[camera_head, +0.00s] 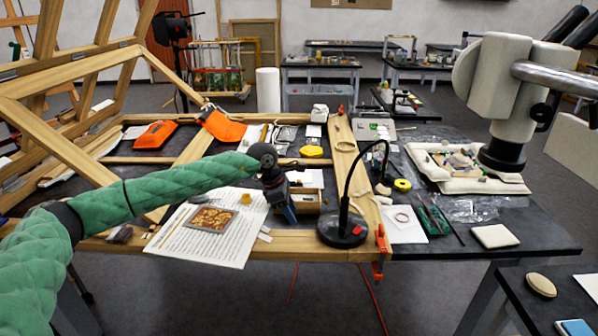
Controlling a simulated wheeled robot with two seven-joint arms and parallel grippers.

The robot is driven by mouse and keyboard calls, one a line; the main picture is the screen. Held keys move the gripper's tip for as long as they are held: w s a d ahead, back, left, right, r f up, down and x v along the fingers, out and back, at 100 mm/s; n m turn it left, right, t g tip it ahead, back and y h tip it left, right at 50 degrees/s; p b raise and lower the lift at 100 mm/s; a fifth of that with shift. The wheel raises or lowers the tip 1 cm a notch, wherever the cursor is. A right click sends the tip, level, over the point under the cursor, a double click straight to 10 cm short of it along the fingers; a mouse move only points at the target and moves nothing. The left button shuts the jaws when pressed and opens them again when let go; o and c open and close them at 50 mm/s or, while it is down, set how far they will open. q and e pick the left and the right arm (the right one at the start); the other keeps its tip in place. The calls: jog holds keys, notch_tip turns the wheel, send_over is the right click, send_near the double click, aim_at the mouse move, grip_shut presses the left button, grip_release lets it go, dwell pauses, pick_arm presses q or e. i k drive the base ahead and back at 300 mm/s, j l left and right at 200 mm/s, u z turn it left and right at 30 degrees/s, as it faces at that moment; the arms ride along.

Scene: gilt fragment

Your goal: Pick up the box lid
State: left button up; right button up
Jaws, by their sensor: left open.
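My left arm, in a green quilted sleeve, reaches in from the left. Its gripper (287,212) points down at the wooden frame's front edge, right of the printed sheet, and is open. A small open box (308,198) with pale wooden sides stands just right of the gripper, partly hidden by it. I cannot tell for sure which piece is the box lid; a flat cream square (495,236) lies apart on the dark table at the right. My right gripper is out of view.
The gilt fragment (211,220) lies on the printed sheet (228,246). A black lamp (342,229) stands close right of the box. A microscope-like device (505,90) overhangs a padded tray (505,187) at the right. Wooden beams (60,133) rise at the left.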

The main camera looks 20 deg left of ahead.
aim_at(311, 178)
jog(key=i+j, duration=0.25)
jog(key=i, duration=0.2)
jog(key=i+j, duration=0.2)
jog(key=i, duration=0.3)
